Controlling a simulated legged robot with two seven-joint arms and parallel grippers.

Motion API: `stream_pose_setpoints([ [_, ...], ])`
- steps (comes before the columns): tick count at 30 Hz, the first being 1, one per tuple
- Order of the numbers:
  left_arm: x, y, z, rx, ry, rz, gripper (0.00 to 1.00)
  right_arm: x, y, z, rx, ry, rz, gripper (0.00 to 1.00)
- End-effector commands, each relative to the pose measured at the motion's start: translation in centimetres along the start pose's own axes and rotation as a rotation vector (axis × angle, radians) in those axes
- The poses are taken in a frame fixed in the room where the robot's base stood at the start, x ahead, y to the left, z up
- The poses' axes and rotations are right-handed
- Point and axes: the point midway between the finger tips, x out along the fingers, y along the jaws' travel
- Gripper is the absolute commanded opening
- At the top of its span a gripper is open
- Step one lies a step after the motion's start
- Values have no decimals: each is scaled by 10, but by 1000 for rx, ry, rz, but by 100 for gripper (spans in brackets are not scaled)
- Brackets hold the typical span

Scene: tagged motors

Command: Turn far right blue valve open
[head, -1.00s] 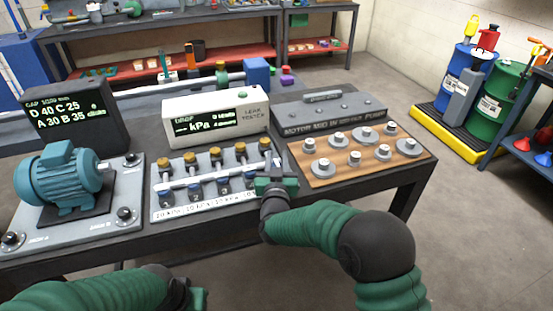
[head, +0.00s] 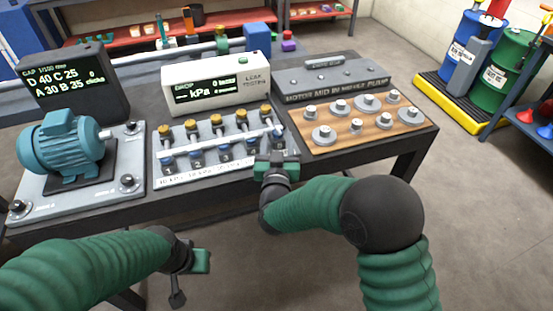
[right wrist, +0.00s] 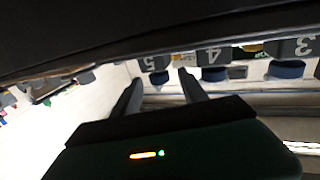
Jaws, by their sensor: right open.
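The far right blue valve (head: 278,131) sits at the right end of the valve row on the pale test panel (head: 205,179). It also shows in the right wrist view as a blue knob (right wrist: 160,77) by the numeral 5. My right gripper (head: 277,158) is open at the panel's front right corner, on the near side of that valve. In the right wrist view its fingers (right wrist: 159,80) point toward valve 5, one on either side of it in the picture; contact cannot be told. My left gripper (head: 203,261) hangs in front of the bench; its jaw opening is unclear.
Several yellow-topped fittings (head: 240,115) stand behind the blue valves. The leak tester (head: 216,88) is behind the panel, a teal motor (head: 62,145) to the left. A wooden board with metal weights (head: 340,145) lies close on the right.

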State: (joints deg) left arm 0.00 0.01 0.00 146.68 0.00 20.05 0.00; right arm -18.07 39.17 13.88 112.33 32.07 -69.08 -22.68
Motion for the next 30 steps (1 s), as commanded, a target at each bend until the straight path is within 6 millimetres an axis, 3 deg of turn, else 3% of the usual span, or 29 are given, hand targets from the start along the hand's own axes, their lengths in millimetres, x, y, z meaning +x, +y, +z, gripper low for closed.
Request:
stream_pose_setpoints([
  [6, -8, 0, -2, 0, 0, 0, 36, -65, -1, 0, -2, -3, -3, 50],
  [12, -10, 0, -2, 0, 0, 0, 36, -100, -1, 1, 0, -2, -2, 50],
  [30, -10, 0, -2, 0, 0, 0, 36, -104, 2, 3, 2, -22, -9, 50],
])
